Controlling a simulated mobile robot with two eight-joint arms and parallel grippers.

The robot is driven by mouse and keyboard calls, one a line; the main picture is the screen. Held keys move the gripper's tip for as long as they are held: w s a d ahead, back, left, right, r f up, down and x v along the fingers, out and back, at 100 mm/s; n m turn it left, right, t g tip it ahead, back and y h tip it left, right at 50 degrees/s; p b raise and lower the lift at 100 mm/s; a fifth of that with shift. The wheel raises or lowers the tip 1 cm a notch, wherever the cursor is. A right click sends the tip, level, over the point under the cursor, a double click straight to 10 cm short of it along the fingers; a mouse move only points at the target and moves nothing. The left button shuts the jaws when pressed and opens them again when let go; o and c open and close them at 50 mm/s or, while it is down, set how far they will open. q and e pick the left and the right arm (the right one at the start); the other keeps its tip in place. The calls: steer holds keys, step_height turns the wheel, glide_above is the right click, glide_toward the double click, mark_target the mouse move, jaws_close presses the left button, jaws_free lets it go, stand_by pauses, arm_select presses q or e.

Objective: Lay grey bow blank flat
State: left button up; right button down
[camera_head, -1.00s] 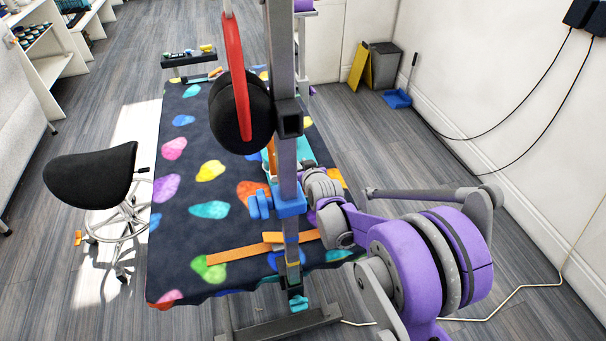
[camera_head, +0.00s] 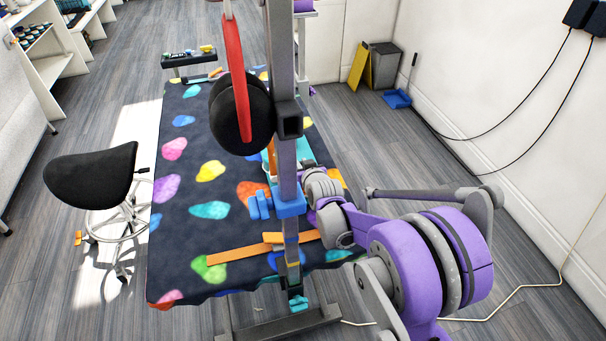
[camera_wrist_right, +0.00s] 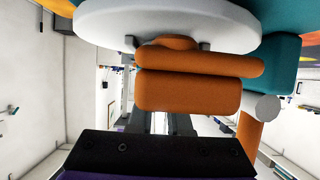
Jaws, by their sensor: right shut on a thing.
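A pale grey, rounded flat piece (camera_wrist_right: 165,22), which looks like the grey bow blank, fills the top of the right wrist view. Orange rounded pieces (camera_wrist_right: 190,88) show close below it and partly cover it. My right gripper (camera_head: 297,172) is over the table, largely hidden behind the upright post in the head view. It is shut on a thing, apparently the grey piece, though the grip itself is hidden. The grey piece cannot be made out in the head view. My left gripper is not in view.
The grey post (camera_head: 284,150) with a blue clamp (camera_head: 290,205) stands before the dark, colourfully spotted table (camera_head: 180,240). Orange strips (camera_head: 235,253) lie at its near side. A black stool (camera_head: 92,174) stands left.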

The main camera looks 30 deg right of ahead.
steer(key=shift+r+p, duration=1.8)
steer(key=shift+r, duration=0.8)
steer(key=shift+s+f, duration=0.1)
